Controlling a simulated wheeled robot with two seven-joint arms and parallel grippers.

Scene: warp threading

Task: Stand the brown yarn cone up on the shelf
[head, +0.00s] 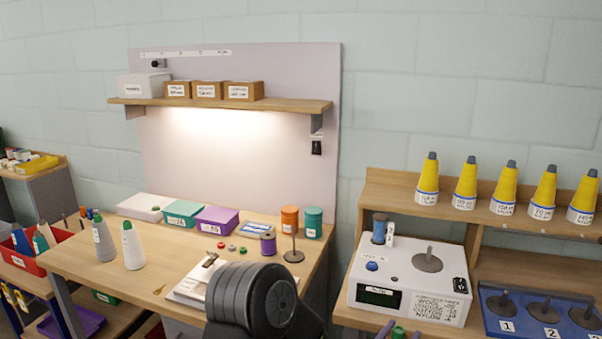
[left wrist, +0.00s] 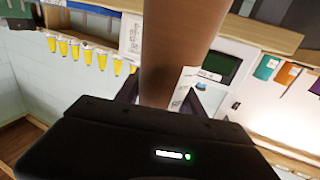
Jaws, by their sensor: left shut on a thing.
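The brown yarn cone (left wrist: 178,45) shows large in the left wrist view, running up out of the top of the picture. My left gripper (left wrist: 160,98) is shut on it, with a finger on each side. A white label (left wrist: 182,86) shows beside the cone's lower right. In the head view the brown cone is not seen; a black part of my left arm fills the bottom middle. A wooden shelf (head: 390,190) at the right holds a row of yellow cones (head: 465,187). My right gripper is in neither view.
Below that shelf stand a white scale (head: 415,283) and a blue peg board (head: 540,312). The workbench (head: 75,262) holds two pale cones, boxes and spools. A wall shelf (head: 290,103) carries cartons. The shelf left of the yellow cones looks clear.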

